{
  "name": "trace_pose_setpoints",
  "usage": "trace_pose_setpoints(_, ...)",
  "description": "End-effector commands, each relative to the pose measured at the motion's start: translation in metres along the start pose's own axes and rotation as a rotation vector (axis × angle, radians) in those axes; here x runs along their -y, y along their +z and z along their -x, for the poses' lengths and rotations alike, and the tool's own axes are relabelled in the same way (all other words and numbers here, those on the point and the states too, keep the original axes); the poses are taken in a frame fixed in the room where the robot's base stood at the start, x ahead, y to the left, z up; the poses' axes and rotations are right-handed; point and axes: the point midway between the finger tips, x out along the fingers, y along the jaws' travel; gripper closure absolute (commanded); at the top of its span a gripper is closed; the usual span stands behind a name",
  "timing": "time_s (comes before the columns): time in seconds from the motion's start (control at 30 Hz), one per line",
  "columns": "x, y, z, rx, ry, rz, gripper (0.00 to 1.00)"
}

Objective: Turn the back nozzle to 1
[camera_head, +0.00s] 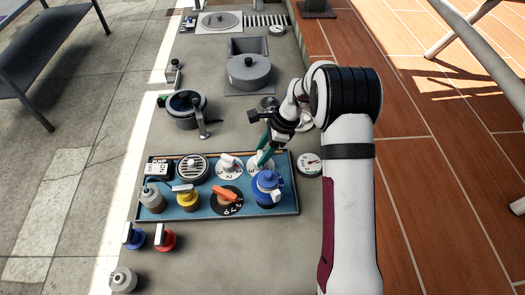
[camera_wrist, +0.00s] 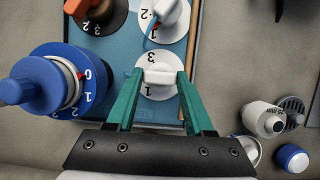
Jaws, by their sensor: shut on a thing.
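A white nozzle dial (camera_head: 254,168) with black numbers sits at the back right of the blue panel; the wrist view shows it with a white crossbar handle (camera_wrist: 160,77). In the wrist view my teal fingers (camera_wrist: 160,74) are shut on the handle, one at each end. The handle lies across the picture; which number it points to is not clear. No label tells whether this is the back nozzle.
A second white dial (camera_head: 229,167) with a red-tipped handle stands close to the left. A blue valve (camera_head: 268,188) stands in front, beside an orange knob (camera_head: 225,194). A round gauge (camera_head: 309,164) lies right of the panel. Pots (camera_head: 248,73) stand further back.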

Motion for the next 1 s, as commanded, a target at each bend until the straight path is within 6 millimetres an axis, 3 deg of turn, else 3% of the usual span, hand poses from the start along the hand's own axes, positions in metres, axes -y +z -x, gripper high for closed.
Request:
trace_pose_setpoints(0.27,0.0012,-0.0003,0.0003,0.0,0.048,0.116,1.0)
trace_pose_setpoints(1.0,0.0047,0.001,-0.0004,0.0,0.301,0.724,1.0)
